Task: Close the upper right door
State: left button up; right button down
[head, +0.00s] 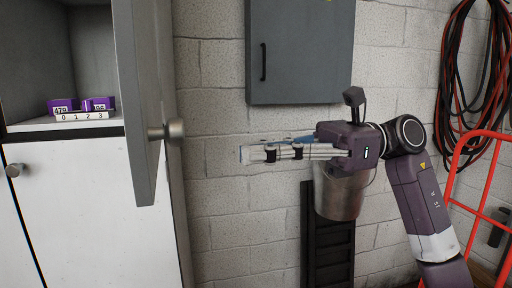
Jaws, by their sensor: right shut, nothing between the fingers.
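The upper right door (140,95) of the cabinet stands open at the left, swung outward and seen almost edge-on. Its round metal knob (175,131) sticks out to the right. My right gripper (246,153) is to the right of the knob and a little lower in the picture, pointing left. It is shut and empty, apart from the door and the knob. My left gripper is not in view.
The open shelf (30,127) holds purple boxes (98,104) behind a numbered strip. A lower white door (85,200) with a knob is closed. A grey wall box (300,50), a metal bucket (342,195), hanging cables (462,75) and a red frame (455,160) are at the right.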

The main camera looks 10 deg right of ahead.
aim_at(155, 163)
jog(key=a+p, duration=0.1)
jog(key=a, duration=0.2)
jog(key=a+p, duration=0.1)
jog(key=a, duration=0.2)
jog(key=s+a+p, duration=0.1)
jog(key=a, duration=0.2)
jog(key=shift+a+r, duration=0.15)
jog(key=shift+a, duration=0.7)
